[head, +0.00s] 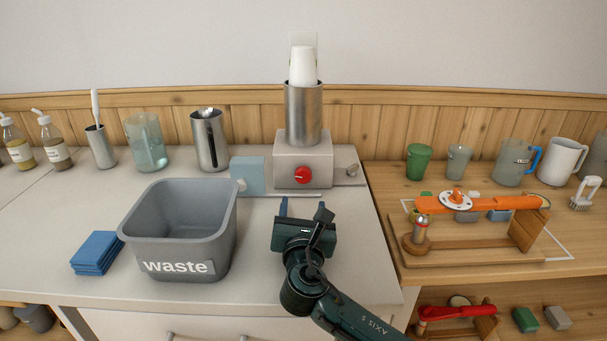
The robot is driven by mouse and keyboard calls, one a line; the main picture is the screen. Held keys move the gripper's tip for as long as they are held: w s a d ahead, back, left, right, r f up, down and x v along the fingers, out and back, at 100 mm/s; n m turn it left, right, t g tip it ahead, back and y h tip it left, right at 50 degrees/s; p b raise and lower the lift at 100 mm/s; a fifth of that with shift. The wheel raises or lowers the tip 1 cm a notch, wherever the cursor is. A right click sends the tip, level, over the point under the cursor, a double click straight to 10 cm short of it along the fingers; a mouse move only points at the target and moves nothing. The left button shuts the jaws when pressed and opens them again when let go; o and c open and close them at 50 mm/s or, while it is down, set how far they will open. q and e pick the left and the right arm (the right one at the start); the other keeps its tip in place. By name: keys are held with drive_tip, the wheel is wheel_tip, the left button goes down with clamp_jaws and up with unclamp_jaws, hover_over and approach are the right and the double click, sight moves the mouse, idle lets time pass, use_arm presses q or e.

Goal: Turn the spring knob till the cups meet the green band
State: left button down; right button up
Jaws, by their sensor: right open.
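A steel tube (303,115) stands upright on a grey box (288,150) at the back of the counter. White cups (303,66) stick up out of its top. A red knob (302,175) with a small white mark sits on the front of the box. I cannot make out a green band. My right gripper (303,209) is open and empty, in front of and below the red knob, apart from it. My left gripper is out of view.
A grey waste bin (181,230) stands left of my gripper, with blue cloths (97,252) beside it. A pale blue block (248,175) adjoins the box. An orange-armed wooden device (478,202) is on the wooden counter at right. The counter around my gripper is mostly clear.

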sight(304, 175)
drive_tip(key=w+b, duration=0.2)
drive_tip(key=w, duration=0.8)
drive_tip(key=shift+w, duration=1)
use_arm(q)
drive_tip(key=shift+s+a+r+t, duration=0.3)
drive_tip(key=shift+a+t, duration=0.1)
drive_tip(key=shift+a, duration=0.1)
use_arm(e)
drive_tip(key=shift+c, duration=0.5)
drive_tip(key=c, duration=0.9)
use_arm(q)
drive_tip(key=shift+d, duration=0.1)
use_arm(e)
drive_tip(key=shift+r, duration=0.1)
